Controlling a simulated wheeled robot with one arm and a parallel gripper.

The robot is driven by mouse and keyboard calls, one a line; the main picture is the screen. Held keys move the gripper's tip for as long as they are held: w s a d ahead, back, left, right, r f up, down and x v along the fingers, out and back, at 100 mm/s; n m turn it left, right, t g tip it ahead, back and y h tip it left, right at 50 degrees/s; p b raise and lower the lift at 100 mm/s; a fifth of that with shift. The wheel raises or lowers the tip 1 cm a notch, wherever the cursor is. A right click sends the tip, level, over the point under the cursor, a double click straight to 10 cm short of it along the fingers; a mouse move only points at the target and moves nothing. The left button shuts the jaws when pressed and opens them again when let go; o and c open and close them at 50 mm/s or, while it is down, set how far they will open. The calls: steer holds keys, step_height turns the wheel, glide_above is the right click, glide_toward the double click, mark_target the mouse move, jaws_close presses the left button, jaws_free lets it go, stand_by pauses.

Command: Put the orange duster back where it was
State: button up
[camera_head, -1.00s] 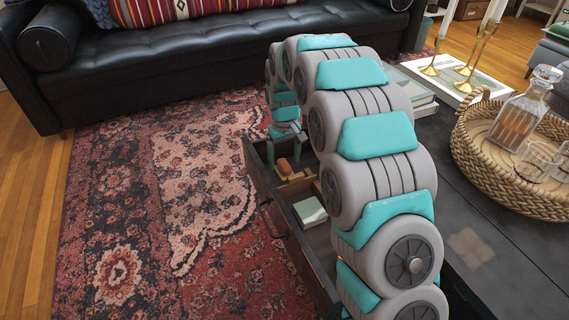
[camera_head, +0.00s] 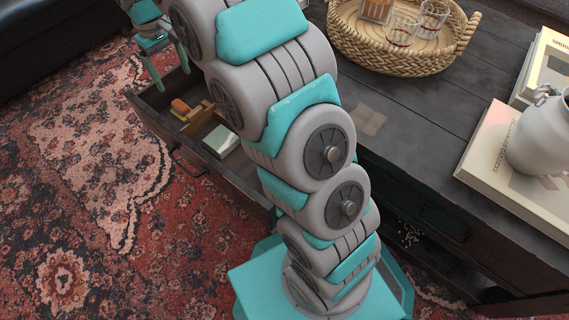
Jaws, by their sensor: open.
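A small orange block-like thing (camera_head: 180,107), which looks like the orange duster, lies in the open drawer (camera_head: 154,110) of the dark table, toward the drawer's far end. My gripper (camera_head: 169,72) is above the far end of the drawer, near the top left of the view. Its two fingers are spread apart with nothing visible between them. It is apart from the orange thing, above and beyond it in the picture. My arm hides part of the drawer's right side.
The drawer also holds a light wooden divider (camera_head: 198,117) and a pale green-white box or book (camera_head: 221,141). On the tabletop (camera_head: 440,120) stand a woven tray (camera_head: 400,62) with glasses, and books (camera_head: 500,150) under a grey vase (camera_head: 540,135). A patterned rug (camera_head: 80,190) covers the floor.

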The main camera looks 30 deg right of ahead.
steer(key=s+d+r+m, duration=0.1)
steer(key=s+d+r, duration=0.25)
steer(key=s, duration=0.65)
steer(key=s+d+r+m, duration=0.15)
steer(key=s+d, duration=0.35)
steer(key=s, duration=0.5)
steer(key=s+d+f+m, duration=0.1)
steer(key=s, duration=0.9)
steer(key=s+d+f+g, duration=0.1)
steer(key=s+f, duration=0.1)
steer(key=s, duration=0.9)
steer(key=shift+d+m+g, duration=0.3)
steer(key=shift+d+m, duration=0.05)
steer(key=shift+d, duration=0.05)
steer(key=shift+w, duration=0.1)
